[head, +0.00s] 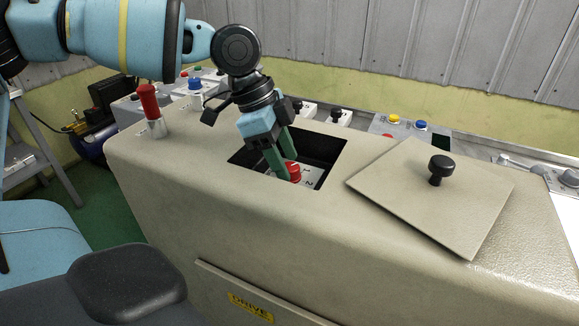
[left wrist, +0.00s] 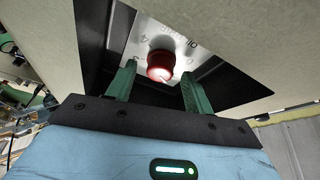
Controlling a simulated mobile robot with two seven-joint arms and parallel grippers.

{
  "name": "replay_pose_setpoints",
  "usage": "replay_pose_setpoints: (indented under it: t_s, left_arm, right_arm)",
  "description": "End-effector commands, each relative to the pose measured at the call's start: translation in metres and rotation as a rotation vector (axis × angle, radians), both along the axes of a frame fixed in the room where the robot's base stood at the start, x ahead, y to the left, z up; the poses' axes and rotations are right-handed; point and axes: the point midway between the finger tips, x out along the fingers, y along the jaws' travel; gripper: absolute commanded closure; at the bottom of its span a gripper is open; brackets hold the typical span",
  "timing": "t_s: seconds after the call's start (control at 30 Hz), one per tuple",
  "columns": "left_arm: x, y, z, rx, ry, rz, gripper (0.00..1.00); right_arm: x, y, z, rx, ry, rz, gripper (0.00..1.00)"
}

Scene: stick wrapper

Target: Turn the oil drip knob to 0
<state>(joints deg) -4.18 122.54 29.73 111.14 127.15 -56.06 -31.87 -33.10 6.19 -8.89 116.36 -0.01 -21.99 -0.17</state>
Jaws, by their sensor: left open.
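The red oil drip knob (head: 293,172) sits on a pale plate with printed marks (head: 312,177), inside a square opening in the top of the beige machine. In the left wrist view the knob (left wrist: 161,66) shows between and just beyond the fingertips, and I see no clear contact. The marking it points to is not legible. My left gripper (head: 284,168) reaches down into the opening with its green fingers apart, one on each side of the knob; the fingers also show in the left wrist view (left wrist: 157,82). My right gripper is not in view.
A beige cover plate (head: 430,200) with a black knob handle (head: 440,168) lies on the machine top right of the opening. The opening's dark walls (head: 318,146) surround my fingers closely. A red-handled lever (head: 149,100) stands left. Button panels line the back.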

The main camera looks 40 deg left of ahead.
Motion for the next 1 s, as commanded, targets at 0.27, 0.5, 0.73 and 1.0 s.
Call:
replay_pose_setpoints:
  t_s: [0.27,0.5,0.73,1.0]
  left_arm:
    - [0.0016,-0.0032,-0.0068,-0.001,-0.003,0.000,0.48]
    - [0.0016,-0.0031,-0.0061,-0.001,-0.003,0.000,0.57]
    - [0.0016,-0.0030,-0.0063,-0.001,-0.003,0.000,0.87]
    - [0.0013,-0.0031,-0.0060,0.000,-0.003,0.016,0.93]
  right_arm:
    - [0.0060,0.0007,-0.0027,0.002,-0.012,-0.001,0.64]
    - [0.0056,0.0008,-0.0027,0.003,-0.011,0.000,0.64]
    - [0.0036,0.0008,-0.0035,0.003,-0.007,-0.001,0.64]
    - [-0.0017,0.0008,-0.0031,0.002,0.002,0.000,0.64]
